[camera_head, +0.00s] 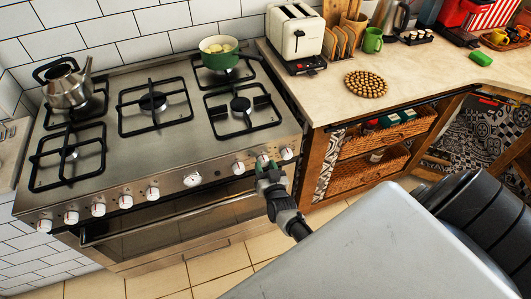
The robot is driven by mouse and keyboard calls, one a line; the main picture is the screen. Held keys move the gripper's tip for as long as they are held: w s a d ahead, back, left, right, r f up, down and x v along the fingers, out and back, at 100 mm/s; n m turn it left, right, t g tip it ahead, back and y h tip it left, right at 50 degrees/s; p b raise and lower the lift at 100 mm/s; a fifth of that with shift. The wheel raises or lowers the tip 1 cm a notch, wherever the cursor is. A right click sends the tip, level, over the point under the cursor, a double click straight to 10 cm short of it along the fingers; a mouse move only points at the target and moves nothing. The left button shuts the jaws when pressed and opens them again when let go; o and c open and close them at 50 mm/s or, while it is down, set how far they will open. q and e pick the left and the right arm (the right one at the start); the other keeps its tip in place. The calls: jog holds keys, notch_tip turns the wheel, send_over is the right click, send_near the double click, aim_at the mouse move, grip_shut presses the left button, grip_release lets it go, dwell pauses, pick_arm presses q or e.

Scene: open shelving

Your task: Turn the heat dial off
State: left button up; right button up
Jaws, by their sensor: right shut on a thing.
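The steel stove has a row of several white dials along its front panel (170,186). My right gripper (265,166) is at the right part of this panel, shut on a heat dial that its fingers mostly hide. One white dial (238,168) is just left of the gripper and another (287,153) just right of it. The pointing direction of the gripped dial cannot be made out. A green pot (221,60) with pale food stands on the back right burner. No flame can be made out. My left gripper is not in view.
A steel kettle (66,84) stands on the back left burner. The oven handle (170,209) runs below the dials. Right of the stove, the counter (330,90) holds a white toaster (294,33) and a round trivet (366,84). Wicker drawers (375,140) are below.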

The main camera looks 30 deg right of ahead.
jog(key=shift+f, duration=0.1)
jog(key=o, duration=0.9)
jog(key=v, duration=1.1)
jog(key=s+a+f+n+g+y, duration=0.25)
jog(key=s+f, duration=0.25)
jog(key=f, duration=0.4)
jog(key=s+a+f+n+g+y, duration=0.25)
jog(key=s+a+f+g, duration=0.2)
jog(key=f, duration=0.45)
jog(key=s+f+n+g, duration=0.1)
jog(key=s+f+g, duration=0.2)
jog(key=s, duration=0.5)
jog(key=s+d+f+n+g, duration=0.1)
jog(key=s+f+g, duration=0.2)
jog(key=s, duration=0.5)
jog(key=s+d+f+g, duration=0.1)
jog(key=s+f+g, duration=0.1)
jog(key=s+f, duration=0.3)
jog(key=shift+s+n+g, duration=0.4)
jog(key=shift+s, duration=1.25)
